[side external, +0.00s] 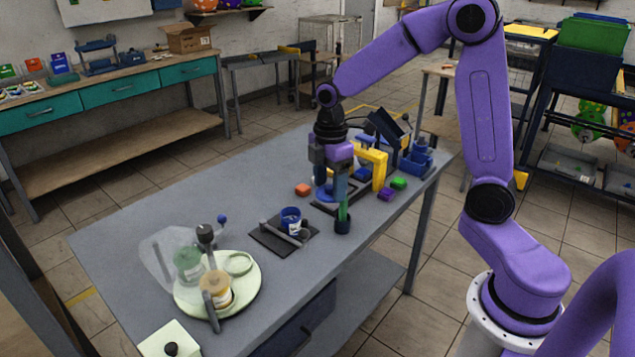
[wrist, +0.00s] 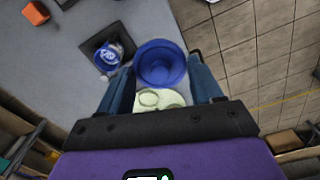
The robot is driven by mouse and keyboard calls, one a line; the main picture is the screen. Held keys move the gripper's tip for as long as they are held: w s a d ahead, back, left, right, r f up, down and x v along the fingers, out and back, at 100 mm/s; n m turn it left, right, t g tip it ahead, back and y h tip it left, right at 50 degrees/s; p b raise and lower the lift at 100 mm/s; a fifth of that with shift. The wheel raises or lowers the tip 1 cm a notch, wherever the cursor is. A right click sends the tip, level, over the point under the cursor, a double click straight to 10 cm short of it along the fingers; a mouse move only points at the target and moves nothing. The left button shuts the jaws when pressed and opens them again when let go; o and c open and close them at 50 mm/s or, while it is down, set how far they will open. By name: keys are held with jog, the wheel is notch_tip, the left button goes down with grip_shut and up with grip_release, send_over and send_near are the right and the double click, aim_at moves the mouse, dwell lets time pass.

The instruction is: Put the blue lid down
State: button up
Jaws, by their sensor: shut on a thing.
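My gripper (side external: 330,190) points down above the far right half of the grey table. In the wrist view its two blue fingers (wrist: 162,70) stand apart, with the round, dished blue lid (wrist: 160,58) between their tips. The gripper is shut on this lid. In the side view a patch of blue, likely the lid (side external: 322,193), shows beside the fingers. The gap between it and the table is hard to judge. A blue and white cup (side external: 291,219) stands on a black base plate left of the gripper; it also shows in the wrist view (wrist: 108,55).
A dark pot (side external: 343,223) with a green upright piece stands close in front of the gripper. A yellow frame (side external: 374,166) and small coloured blocks lie behind and right. A pale green round tray (side external: 248,305) with jars sits front left. The table's middle left is clear.

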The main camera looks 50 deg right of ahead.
jog(key=shift+s+r, duration=0.1)
jog(key=shift+s, duration=0.15)
jog(key=w+d+f, duration=0.5)
jog(key=w+d, duration=0.1)
jog(key=w, duration=0.3)
send_over(288, 204)
jog(key=f, duration=1)
jog(key=shift+s+f, duration=0.25)
jog(key=shift+f, duration=0.1)
jog(key=shift+w+f, duration=0.15)
jog(key=shift+f, duration=1.5)
jog(key=shift+f, duration=0.15)
jog(key=o, duration=1)
